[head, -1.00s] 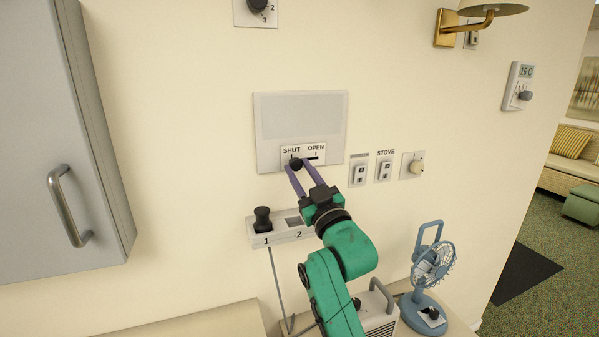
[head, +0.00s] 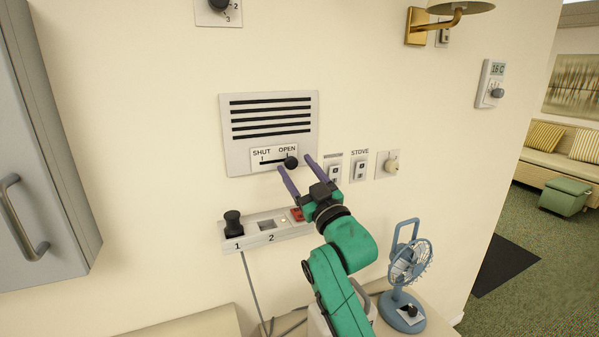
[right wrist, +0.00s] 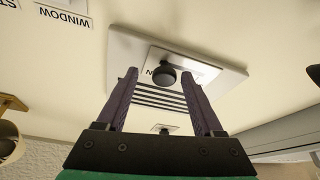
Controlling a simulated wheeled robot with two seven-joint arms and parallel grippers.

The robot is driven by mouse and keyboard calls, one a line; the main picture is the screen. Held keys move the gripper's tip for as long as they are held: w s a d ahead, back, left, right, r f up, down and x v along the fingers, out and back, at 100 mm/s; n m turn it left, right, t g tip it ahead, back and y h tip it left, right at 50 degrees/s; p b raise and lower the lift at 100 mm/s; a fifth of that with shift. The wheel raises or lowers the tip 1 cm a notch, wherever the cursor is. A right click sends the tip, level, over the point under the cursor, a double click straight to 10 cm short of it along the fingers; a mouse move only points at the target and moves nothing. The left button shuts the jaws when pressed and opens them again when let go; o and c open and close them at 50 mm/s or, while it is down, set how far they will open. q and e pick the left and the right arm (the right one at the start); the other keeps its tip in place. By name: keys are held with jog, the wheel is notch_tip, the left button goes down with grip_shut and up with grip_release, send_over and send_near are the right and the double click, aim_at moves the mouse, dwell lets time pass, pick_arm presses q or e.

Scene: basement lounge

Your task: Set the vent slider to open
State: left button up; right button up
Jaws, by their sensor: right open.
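The vent panel (head: 227,134) is on the wall, with its dark slats showing open. Its black slider knob (head: 291,162) sits at the right end of the slot, under the word OPEN. My right gripper (head: 295,164) is open, its two purple fingers spread to either side of the knob and a little below it. In the right wrist view the knob (right wrist: 164,75) shows between and beyond the open fingertips (right wrist: 160,82), with nothing gripped. I cannot tell whether a finger touches it. My left gripper is not in view.
A socket strip (head: 252,246) with a black plug (head: 233,222) is below. A blue fan (head: 408,264) stands at lower right; a grey cabinet (head: 50,150) is at left.

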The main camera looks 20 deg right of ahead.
jog(key=shift+s+a+f, duration=0.1)
jog(key=shift+s+f, duration=0.05)
jog(key=shift+s, duration=0.05)
jog(key=b+v, duration=0.5)
jog(key=v, duration=0.9)
jog(key=shift+b, duration=0.3)
